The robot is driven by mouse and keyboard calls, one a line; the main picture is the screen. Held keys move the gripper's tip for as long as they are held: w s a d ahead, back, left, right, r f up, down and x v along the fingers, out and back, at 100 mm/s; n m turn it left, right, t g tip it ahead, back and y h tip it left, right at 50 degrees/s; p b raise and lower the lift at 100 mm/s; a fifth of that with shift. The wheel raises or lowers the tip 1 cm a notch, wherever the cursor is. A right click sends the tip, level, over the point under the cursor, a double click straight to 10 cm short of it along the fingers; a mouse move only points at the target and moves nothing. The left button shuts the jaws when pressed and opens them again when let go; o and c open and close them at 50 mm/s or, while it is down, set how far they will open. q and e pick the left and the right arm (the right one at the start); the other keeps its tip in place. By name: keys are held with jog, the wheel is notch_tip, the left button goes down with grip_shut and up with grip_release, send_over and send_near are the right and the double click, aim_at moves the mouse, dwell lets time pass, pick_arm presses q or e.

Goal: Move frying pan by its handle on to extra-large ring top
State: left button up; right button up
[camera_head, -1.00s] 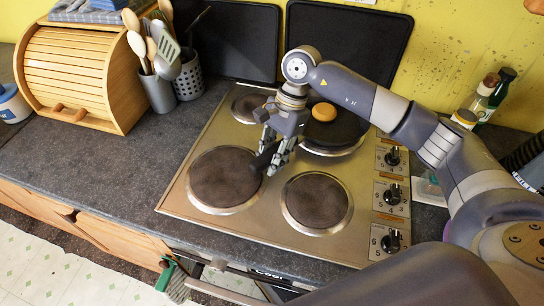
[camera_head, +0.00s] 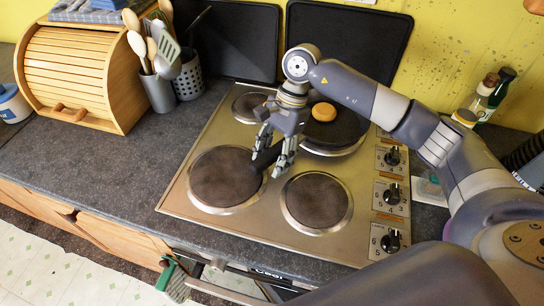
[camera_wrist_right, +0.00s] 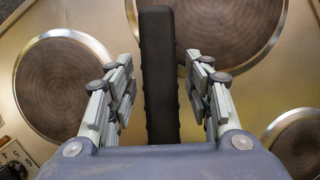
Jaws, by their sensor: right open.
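The dark frying pan (camera_head: 345,128) sits on the back right ring, with a round orange-brown item in it. Its black handle (camera_head: 262,163) points toward the front left and also shows in the right wrist view (camera_wrist_right: 158,75). My right gripper (camera_head: 268,163) is open, its fingers on either side of the handle; in the right wrist view (camera_wrist_right: 159,85) gaps show on both sides. The front left ring (camera_head: 222,180) looks the largest of the bare rings; the front right ring (camera_head: 316,203) is a little smaller. The gripper and arm hide part of the pan. My left gripper is not seen.
The small back left ring (camera_head: 247,108) is bare. Control knobs (camera_head: 391,194) line the hob's right side. Two black panels (camera_head: 345,40) lean on the wall behind. Utensil pots (camera_head: 158,92) and a wooden bread bin (camera_head: 80,75) stand left. The counter between bin and hob is clear.

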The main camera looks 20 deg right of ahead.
jog(key=shift+p+v, duration=1.05)
jog(key=shift+v, duration=2.75)
jog(key=shift+w+d+r, duration=0.1)
jog(key=shift+d+r, duration=0.05)
jog(key=shift+r, duration=0.05)
jog(key=v, duration=1.1)
jog(key=shift+r, duration=0.2)
